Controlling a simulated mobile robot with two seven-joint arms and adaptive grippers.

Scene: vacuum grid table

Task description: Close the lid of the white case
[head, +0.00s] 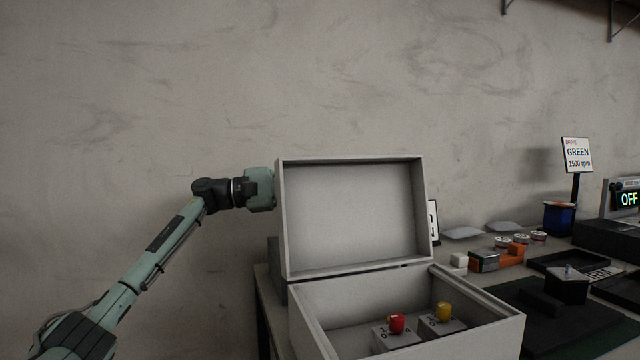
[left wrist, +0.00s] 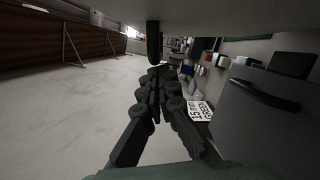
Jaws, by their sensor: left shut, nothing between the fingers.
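The white case (head: 410,337) stands on the table with its lid (head: 352,215) raised upright, hinged along the back edge. Inside are a block with a red knob (head: 396,323) and a block with a yellow knob (head: 443,312). My left arm reaches in from the left, and its hand goes behind the lid's left edge, so its fingers are hidden in the head view. In the left wrist view my left gripper (left wrist: 157,82) is shut and empty. A pale surface above it there seems to be the lid's back. My right gripper is not in view.
A sign (head: 577,154) reading GREEN stands at the right. A blue cup (head: 558,218), an orange block (head: 513,256) and dark trays (head: 571,261) crowd the table right of the case.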

